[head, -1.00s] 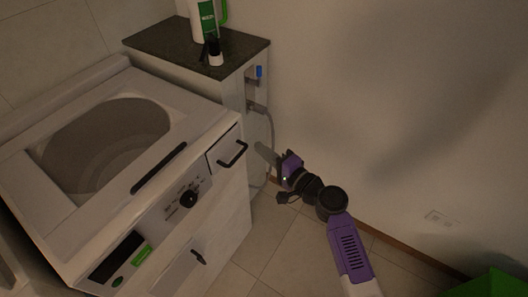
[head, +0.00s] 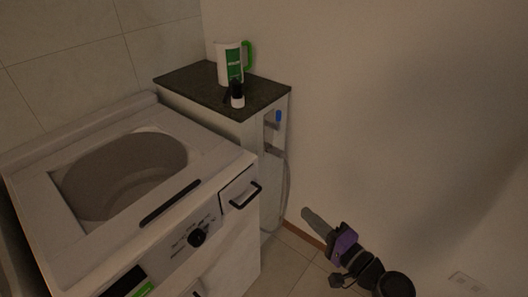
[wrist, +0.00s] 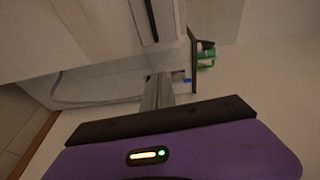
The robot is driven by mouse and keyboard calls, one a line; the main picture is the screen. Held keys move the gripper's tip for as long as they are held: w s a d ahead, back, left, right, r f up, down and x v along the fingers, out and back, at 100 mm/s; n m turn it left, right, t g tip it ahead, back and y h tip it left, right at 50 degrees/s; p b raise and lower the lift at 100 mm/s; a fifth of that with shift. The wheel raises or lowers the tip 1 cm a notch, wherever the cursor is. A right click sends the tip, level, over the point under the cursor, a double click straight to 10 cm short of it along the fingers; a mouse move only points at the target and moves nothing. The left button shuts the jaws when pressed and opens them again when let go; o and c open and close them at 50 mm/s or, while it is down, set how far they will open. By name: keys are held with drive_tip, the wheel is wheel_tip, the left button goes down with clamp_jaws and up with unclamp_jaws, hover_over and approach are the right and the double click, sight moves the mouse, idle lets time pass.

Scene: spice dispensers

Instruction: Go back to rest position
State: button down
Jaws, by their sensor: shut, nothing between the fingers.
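My gripper (head: 306,213) is shut and empty. In the head view it is at the lower right, in front of the bare wall and to the right of the washing machine (head: 215,152) and the narrow cabinet (head: 262,135). Its grey fingers point up and left, and it touches nothing that I can see. In the wrist view the shut fingers (wrist: 158,90) stand out past the purple gripper body, with the cabinet beyond them. The rest of my arm runs out of the head view at the bottom right.
A white jug with a green handle (head: 230,64) and a small black-and-white bottle (head: 237,96) stand on the cabinet's dark top (head: 190,82). A hose (head: 287,180) hangs beside the cabinet. A wall socket (head: 468,282) is at the lower right. The wall space above my arm is clear.

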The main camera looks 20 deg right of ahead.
drive_tip(key=s+d+n+h, duration=0.45)
drive_tip(key=s+h, duration=0.35)
drive_tip(key=s, duration=0.4)
drive_tip(key=s+a+r+n, duration=0.2)
drive_tip(key=s+n, duration=0.1)
drive_tip(key=s, duration=0.5)
drive_tip(key=s+a+r+n+g+y+p, duration=0.1)
drive_tip(key=s+a+r+n, duration=0.2)
drive_tip(key=s, duration=0.4)
drive_tip(key=s+a+r+n, duration=0.2)
drive_tip(key=s+n, duration=0.1)
drive_tip(key=s, duration=0.5)
drive_tip(key=shift+s+a+r+g+y, duration=0.3)
drive_tip(key=shift+s+a+r, duration=0.05)
drive_tip(key=c, duration=2.2)
unclamp_jaws()
